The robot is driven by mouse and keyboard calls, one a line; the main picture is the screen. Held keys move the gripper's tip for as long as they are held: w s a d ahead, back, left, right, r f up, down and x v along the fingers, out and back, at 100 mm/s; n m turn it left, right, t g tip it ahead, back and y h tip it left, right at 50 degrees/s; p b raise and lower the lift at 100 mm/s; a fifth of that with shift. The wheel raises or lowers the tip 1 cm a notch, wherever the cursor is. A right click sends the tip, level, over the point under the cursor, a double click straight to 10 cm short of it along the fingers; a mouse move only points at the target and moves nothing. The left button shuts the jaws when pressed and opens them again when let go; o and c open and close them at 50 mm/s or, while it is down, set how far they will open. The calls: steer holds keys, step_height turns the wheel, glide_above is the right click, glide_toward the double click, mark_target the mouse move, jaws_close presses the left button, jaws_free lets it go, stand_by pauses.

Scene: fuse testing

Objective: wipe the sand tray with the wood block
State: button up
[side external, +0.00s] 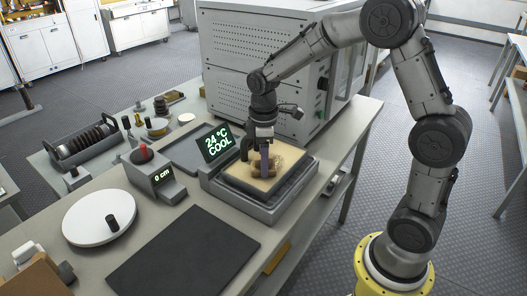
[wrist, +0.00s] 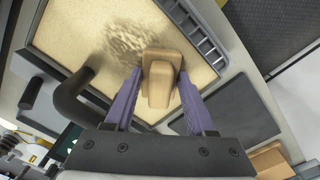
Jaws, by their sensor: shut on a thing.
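The sand tray (side external: 232,183) is a grey frame holding pale sand, on the bench below my gripper (side external: 265,166). In the wrist view the sand (wrist: 75,25) has a rough, darker patch beside the block, while the rest looks smooth. The wood block (wrist: 160,80) is tan with a raised grip. The purple fingers of my gripper (wrist: 160,72) stand on both sides of that grip, shut on it. The block is over the sand near the tray's slotted edge; I cannot tell whether it touches the sand.
A display reading "24 °C COOL" (side external: 217,142) stands at the tray's left edge. A dark curved handle (wrist: 72,95) is close to my left finger in the wrist view. A large grey oven (side external: 240,65) stands behind. A dark mat (side external: 185,252) lies in front.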

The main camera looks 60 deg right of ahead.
steer(key=shift+d, duration=2.4)
steer(key=a, duration=0.5)
steer(key=shift+w+f, duration=0.1)
steer(key=shift+w, duration=0.2)
steer(key=shift+d, duration=2.35)
steer(key=shift+a, duration=2.4)
steer(key=shift+d+r, duration=0.1)
steer(key=shift+r, duration=4.1)
